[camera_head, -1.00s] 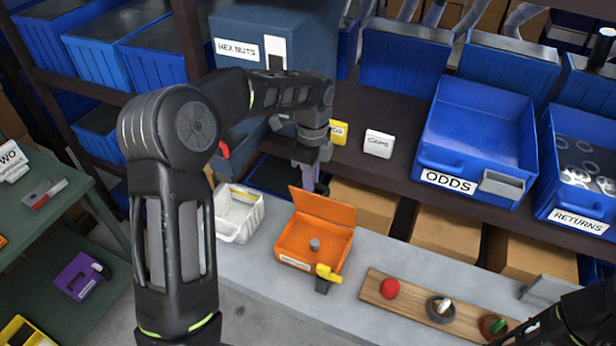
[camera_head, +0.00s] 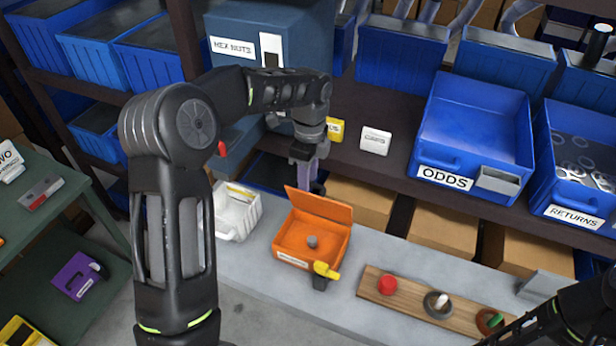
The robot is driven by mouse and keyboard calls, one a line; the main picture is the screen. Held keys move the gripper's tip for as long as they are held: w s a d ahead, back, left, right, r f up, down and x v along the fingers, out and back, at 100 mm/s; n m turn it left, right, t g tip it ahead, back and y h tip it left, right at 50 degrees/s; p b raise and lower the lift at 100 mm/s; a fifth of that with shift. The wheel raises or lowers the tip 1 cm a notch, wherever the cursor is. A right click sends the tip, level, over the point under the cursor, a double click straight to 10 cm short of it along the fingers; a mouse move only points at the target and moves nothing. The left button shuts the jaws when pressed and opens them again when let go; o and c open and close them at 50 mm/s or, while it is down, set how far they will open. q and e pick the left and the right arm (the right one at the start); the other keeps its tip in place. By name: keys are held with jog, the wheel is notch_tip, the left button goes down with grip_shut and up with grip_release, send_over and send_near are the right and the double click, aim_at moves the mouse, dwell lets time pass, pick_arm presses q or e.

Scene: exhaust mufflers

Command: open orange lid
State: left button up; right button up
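The orange box (camera_head: 328,270) stands on the grey bench in the head view. Its orange lid (camera_head: 318,204) is raised along the back edge, so the inside shows. A small grey knob-like piece (camera_head: 312,242) is inside the box. A yellow handle on a dark mount (camera_head: 326,270) is at its front right corner. My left gripper (camera_head: 307,180) points down just behind the lid's left part. Its fingertips are partly hidden behind the lid, and I cannot tell whether they touch it or how far apart they are. My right arm (camera_head: 560,318) enters at the lower right, with no gripper fingers clearly visible.
A white bin (camera_head: 236,213) stands left of the orange box. A wooden board (camera_head: 408,305) with a red knob (camera_head: 387,285) and other knobs lies to the right. Blue bins marked ODDS (camera_head: 445,179) and RETURNS (camera_head: 574,215) sit on the shelf behind.

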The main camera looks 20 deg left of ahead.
pick_arm(q)
notch_tip(320, 180, up, 8)
jog(key=b, duration=0.1)
jog(key=shift+w, duration=0.2)
jog(key=shift+f, duration=0.1)
